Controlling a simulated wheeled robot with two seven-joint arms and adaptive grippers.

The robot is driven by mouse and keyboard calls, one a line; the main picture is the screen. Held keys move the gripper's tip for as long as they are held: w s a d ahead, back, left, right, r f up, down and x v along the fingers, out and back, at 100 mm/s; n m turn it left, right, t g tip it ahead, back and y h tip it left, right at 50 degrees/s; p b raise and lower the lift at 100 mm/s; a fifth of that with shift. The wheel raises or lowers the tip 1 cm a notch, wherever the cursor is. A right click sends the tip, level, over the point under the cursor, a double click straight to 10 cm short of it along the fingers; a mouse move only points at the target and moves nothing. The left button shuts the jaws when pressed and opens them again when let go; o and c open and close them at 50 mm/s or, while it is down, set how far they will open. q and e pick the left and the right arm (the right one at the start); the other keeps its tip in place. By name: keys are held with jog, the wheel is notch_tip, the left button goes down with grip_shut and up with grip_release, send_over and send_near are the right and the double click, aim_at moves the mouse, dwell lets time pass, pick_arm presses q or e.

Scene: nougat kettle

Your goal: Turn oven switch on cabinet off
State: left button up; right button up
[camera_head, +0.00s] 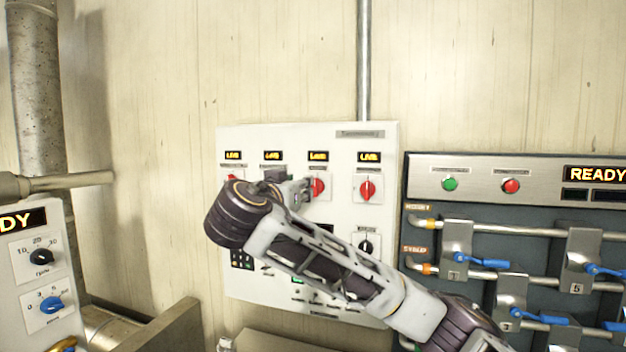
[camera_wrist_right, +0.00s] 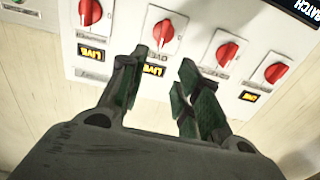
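The white cabinet panel (camera_head: 345,250) on the wall carries a row of red rotary switches, each with a lit LIVE display. The rightmost switch (camera_head: 367,188) and the third from left (camera_head: 318,188) show clearly. The second from left is hidden behind my arm. The small labels are too blurred to tell which switch is the oven's. My right gripper (camera_head: 298,187) is close to the third switch. In the right wrist view, my right gripper (camera_wrist_right: 160,78) is open and empty, its fingers apart below that red switch (camera_wrist_right: 168,32), with a visible gap. My left gripper is not in view.
A valve rack (camera_head: 480,228) with blue levers and a READY display stands right of the panel. Another control box (camera_head: 30,275) with knobs is at the lower left. A horizontal pipe (camera_head: 70,181) juts in at left.

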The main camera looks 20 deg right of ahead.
aim_at(316, 187)
jog(key=p+x, duration=0.4)
jog(key=x, duration=0.8)
grip_shut()
